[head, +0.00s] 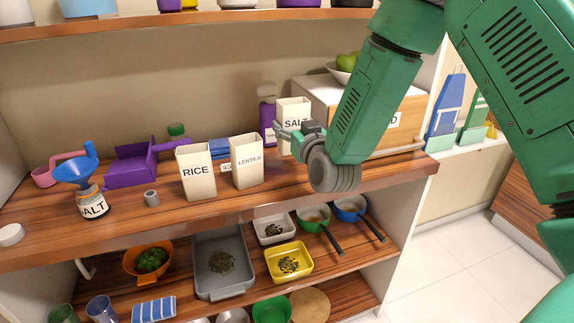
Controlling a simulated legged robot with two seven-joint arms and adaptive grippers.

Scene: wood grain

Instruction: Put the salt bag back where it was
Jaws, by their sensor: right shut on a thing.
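The salt bag (293,108) is a cream upright bag with "SALT" on its front, at the back of the wooden shelf, left of the bread box. My right gripper (284,132) is shut on the salt bag, reaching it from the front right. The fingers and wrist cover its lower right part, so I cannot tell whether its base touches the shelf. A jar labelled salt (93,206) with a blue funnel (76,172) in its top stands at the left of the shelf. My left gripper is not in view.
The rice bag (196,171) and lentils bag (246,161) stand left of my right gripper. A purple bottle (267,115) is close beside the salt bag. The wooden box (330,96) with a bowl on top is behind my forearm. Pans and trays fill the lower shelf.

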